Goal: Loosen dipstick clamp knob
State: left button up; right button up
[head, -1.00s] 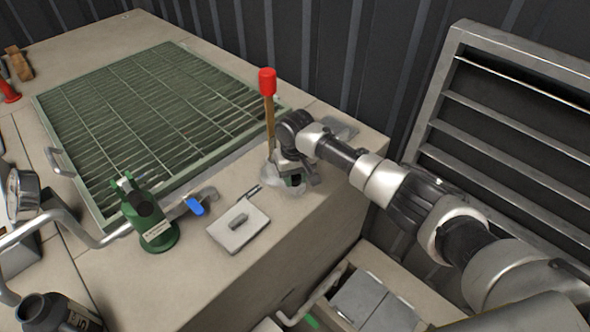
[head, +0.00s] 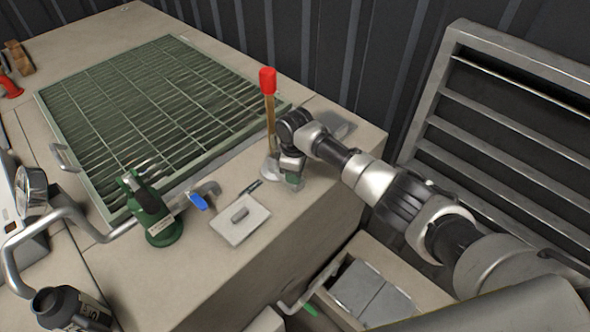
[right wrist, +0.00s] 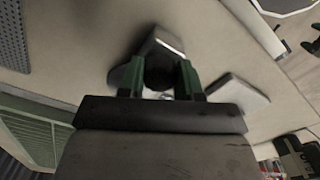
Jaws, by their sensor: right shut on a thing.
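The dipstick, with a red grip (head: 268,80) on a wooden-coloured shaft (head: 270,125), stands upright near the back right edge of the bench top. A pale metal clamp base (head: 271,170) sits at its foot; the right wrist view shows a metal piece (right wrist: 165,42) beside the fingers. My right gripper (head: 291,178) points down at this base. In the right wrist view its two green fingers (right wrist: 160,80) are shut on a dark round knob (right wrist: 159,70). The knob is mostly hidden in the head view. My left gripper is not in view.
A pale plate with a small handle (head: 240,218) lies left of the gripper. A green jack-like body (head: 150,218), a blue-handled valve (head: 198,201) and a green grating (head: 150,110) are further left. An open drawer (head: 365,290) is below right.

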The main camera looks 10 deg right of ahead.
jog(key=n, duration=0.5)
jog(key=shift+n, duration=0.4)
dwell(0.3)
jog(key=o, duration=0.9)
notch_tip(320, 180, up, 11)
jog(key=shift+f+b, duration=0.1)
jog(key=shift+b, duration=0.2)
